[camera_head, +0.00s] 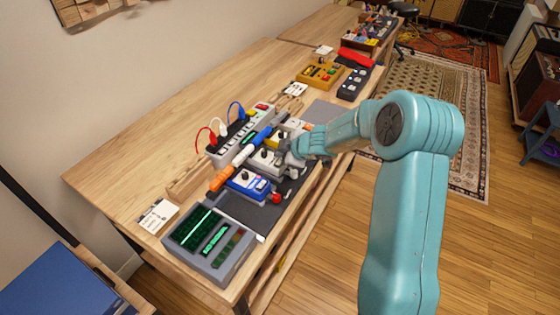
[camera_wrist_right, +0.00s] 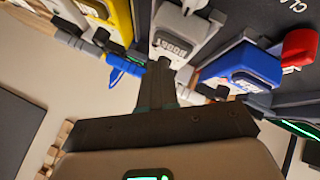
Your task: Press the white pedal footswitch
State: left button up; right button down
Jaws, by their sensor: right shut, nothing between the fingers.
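The white pedal (camera_head: 264,161) sits on the dark pedal mat between a blue pedal and a yellow pedal. In the right wrist view the white pedal (camera_wrist_right: 183,33) is at top centre, with upside-down lettering on it. My right gripper (camera_head: 290,160) is at the right, near end of the white pedal and hides part of it; I cannot tell whether it touches. In the wrist view the right gripper's dark fingers (camera_wrist_right: 162,75) are together and empty, pointing toward the white pedal. My left gripper is not in view.
The blue pedal (camera_head: 247,186) and a red knob (camera_head: 276,198) are close beside it. The yellow pedal (camera_head: 278,138) is on the other side. An orange-and-blue tool (camera_head: 238,159) lies behind the pedals by a power strip. A grey meter (camera_head: 208,243) is in front.

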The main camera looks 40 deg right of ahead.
jog(key=shift+f, duration=0.1)
jog(key=shift+f+b, duration=0.35)
jog(key=shift+f, duration=0.05)
jog(key=shift+f+b, duration=0.4)
jog(key=shift+f, duration=0.1)
dwell(1.0)
jog(key=shift+r+p, duration=0.95)
jog(key=shift+p, duration=0.1)
notch_tip(320, 180, up, 5)
jog(key=p, duration=0.5)
